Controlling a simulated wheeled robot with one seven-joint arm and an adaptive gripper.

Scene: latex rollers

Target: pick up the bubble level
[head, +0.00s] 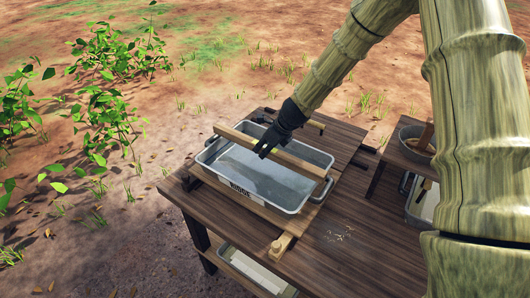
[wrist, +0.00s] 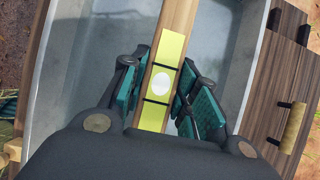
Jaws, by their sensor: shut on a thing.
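The bubble level is a long wooden bar (head: 298,162) lying across the grey metal tray in the head view. In the wrist view the bubble level (wrist: 172,48) has a yellow strip with a white round spot and two black lines. My black gripper (head: 264,150) is at the middle of the bar. In the wrist view my gripper (wrist: 160,80) has its teal-padded fingers on both sides of the yellow part, shut on it. I cannot tell whether the bar touches the tray rim.
The grey tray (head: 238,186) sits on a wooden frame on the dark plank table (head: 345,255). A wooden block (head: 281,243) lies at the near edge of the frame. A bucket (head: 408,150) and another tray stand at the right. The table's near right part is mostly clear.

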